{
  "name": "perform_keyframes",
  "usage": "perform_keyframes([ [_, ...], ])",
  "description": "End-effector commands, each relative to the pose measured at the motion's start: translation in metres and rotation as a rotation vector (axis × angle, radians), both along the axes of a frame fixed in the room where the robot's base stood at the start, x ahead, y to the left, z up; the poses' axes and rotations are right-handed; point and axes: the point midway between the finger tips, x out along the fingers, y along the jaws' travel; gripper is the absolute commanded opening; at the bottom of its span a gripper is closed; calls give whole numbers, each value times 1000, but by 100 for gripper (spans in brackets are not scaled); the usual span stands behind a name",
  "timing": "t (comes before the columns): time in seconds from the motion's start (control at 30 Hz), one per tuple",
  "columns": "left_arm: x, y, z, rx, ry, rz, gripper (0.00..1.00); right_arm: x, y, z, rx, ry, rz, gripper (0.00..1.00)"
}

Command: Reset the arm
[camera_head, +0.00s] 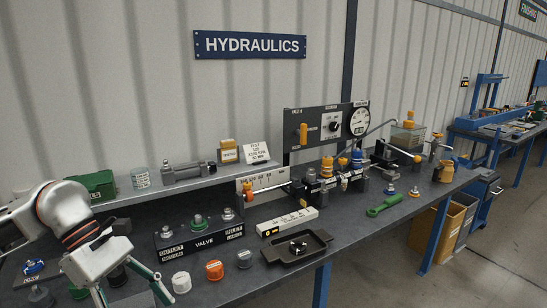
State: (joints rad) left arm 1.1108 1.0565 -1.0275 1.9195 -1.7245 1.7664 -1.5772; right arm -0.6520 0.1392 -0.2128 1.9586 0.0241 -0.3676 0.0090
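My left arm (68,212), white with orange and dark bands, comes in from the left edge. Its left gripper (134,298) points down over the near left part of the bench (225,288). My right arm and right gripper are out of view.
White, orange and grey caps (214,270) stand just right of the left gripper. A black valve block (200,235) is behind them, with a black tray (297,247) to the right. A gauge panel (325,125) and a green wrench (384,205) are farther right.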

Motion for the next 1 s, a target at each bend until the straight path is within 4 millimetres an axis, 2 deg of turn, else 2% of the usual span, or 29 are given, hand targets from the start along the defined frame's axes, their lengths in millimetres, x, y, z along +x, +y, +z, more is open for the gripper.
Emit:
perform_keyframes([
  [0.03, -5, -19, -6, -54, 34, 7, 60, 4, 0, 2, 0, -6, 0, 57],
  [0.17, -16, -73, -11, -221, 135, 61, 60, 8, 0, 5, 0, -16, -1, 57],
  [0.3, -27, -135, -5, -450, 312, 174, 60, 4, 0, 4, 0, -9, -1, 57],
  [0.4, -29, -170, 6, -616, 470, 286, 60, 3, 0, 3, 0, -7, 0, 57],
  [0.53, -20, -198, 21, -820, 708, 461, 60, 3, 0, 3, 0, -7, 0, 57],
  [0.63, -4, -207, 26, -965, 913, 617, 60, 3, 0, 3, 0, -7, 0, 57],
  [0.77, 23, -200, 17, -1134, 1204, 845, 60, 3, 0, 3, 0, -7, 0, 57],
  [0.87, 43, -184, -6, -1250, 1440, 1037, 60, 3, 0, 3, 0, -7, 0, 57],
  [0.97, 58, -161, -45, -1350, 1685, 1244, 60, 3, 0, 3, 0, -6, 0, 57],
  [1.0, 61, -150, -65, -1387, 1785, 1330, 60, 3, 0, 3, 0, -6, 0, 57],
])
